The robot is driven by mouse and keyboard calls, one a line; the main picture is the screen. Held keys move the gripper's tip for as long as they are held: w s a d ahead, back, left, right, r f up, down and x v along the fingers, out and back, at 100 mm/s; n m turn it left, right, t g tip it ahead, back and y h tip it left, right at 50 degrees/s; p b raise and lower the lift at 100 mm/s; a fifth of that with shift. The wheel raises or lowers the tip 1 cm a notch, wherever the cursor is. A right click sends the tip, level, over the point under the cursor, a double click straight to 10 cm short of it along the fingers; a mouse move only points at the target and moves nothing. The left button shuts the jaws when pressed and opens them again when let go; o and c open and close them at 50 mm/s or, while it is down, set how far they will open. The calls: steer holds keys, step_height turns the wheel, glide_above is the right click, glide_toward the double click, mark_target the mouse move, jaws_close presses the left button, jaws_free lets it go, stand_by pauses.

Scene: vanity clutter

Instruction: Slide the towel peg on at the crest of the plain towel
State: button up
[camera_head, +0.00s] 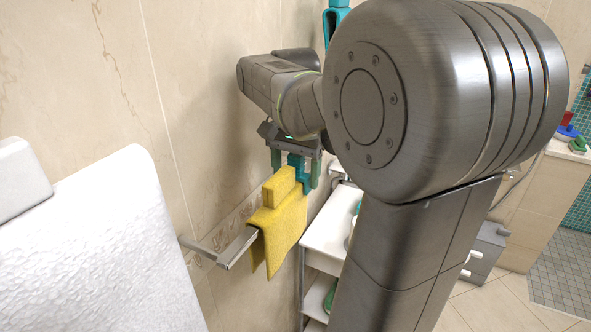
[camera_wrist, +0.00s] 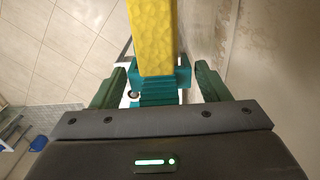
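The plain yellow towel (camera_head: 282,235) hangs folded over a metal rail, with a thicker upright yellow part (camera_head: 278,190) at its crest. A teal peg (camera_head: 298,168) stands against this crest; in the wrist view the peg (camera_wrist: 158,88) lies just below the yellow strip (camera_wrist: 153,35). My gripper (camera_head: 295,170) points down from above, its dark green fingers on either side of the peg. In the wrist view, gaps show between the fingers and the peg's narrow part, so my gripper (camera_wrist: 162,80) looks open around it. How far the peg sits over the fold is hidden.
The metal rail (camera_head: 238,248) juts from the tiled wall on the left. A white shelf unit (camera_head: 328,230) stands behind the towel. A white textured surface (camera_head: 100,250) fills the lower left. Another teal item (camera_head: 335,18) is up on the wall.

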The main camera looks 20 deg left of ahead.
steer(key=shift+o, duration=1.1)
step_height(320, 180, up, 14)
steer(key=shift+f, duration=0.1)
step_height(320, 180, down, 14)
steer(key=shift+r, duration=0.45)
stand_by(0.5)
